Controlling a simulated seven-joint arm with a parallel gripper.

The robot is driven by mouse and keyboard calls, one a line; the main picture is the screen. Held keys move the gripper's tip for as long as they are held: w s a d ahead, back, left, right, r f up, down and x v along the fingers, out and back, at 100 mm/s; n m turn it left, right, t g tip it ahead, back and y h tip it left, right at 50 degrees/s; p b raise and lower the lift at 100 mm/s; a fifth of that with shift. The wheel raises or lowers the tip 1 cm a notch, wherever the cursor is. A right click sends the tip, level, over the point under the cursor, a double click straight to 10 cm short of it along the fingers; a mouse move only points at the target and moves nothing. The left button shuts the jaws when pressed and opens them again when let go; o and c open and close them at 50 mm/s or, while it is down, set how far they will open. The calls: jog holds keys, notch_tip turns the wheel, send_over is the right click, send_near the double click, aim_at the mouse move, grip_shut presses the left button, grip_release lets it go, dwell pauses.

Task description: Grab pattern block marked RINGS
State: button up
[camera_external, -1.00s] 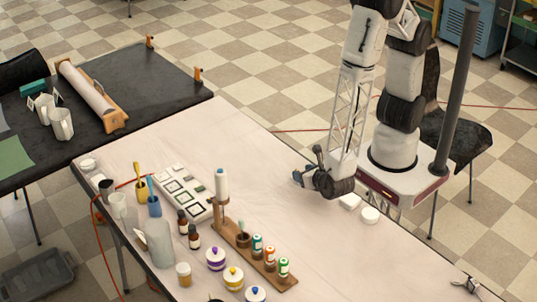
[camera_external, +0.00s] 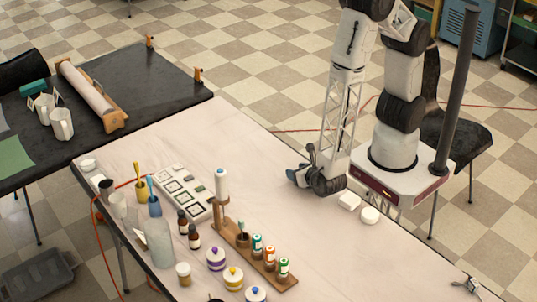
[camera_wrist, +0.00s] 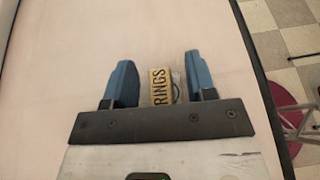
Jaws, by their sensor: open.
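The pattern block marked RINGS (camera_wrist: 160,86) shows in the wrist view as a small yellow block with dark letters. My gripper is open, with a gap between each finger and the block. In the external view my gripper (camera_external: 300,176) is low over the table in front of my base. The block cannot be made out in that view, where the gripper hides that spot.
Two white pieces (camera_external: 370,215) lie beside my base. A wooden rack (camera_external: 262,262) with labelled bottles, jars with coloured lids (camera_external: 233,278) and a white tray (camera_external: 178,192) of framed squares stand left of my gripper. The table's edge (camera_wrist: 262,75) is close on the wrist view's right.

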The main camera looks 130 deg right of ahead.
grip_shut()
jog(key=shift+r, duration=0.15)
dwell(0.4)
jog(key=shift+r, duration=1.7)
jog(key=s+a, duration=0.2)
jog(key=s, duration=0.5)
jog(key=s+a+r, duration=0.1)
jog(key=s, duration=0.7)
jog(key=shift+s+a+r, duration=0.15)
jog(key=shift+s+a, duration=0.15)
jog(key=shift+a, duration=0.05)
